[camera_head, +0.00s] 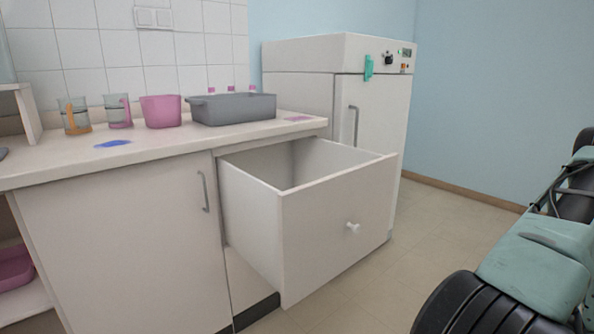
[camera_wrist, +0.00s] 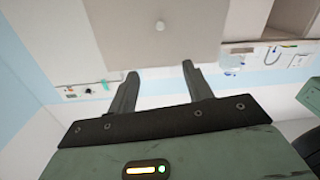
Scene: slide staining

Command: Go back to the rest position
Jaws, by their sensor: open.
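My gripper (camera_wrist: 160,75) shows in the wrist view with its two fingers apart and nothing between them. My arm shows at the right edge of the head view, away from the drawer. My gripper is out of sight in the head view.
The counter (camera_head: 60,160) bears a grey tub (camera_head: 235,110), a pink container (camera_head: 161,111), two beakers (camera_head: 74,116) and a blue patch (camera_head: 113,143). A white cabinet (camera_head: 375,110) with a handle stands behind the open drawer. The floor (camera_head: 440,225) right of the drawer is clear.

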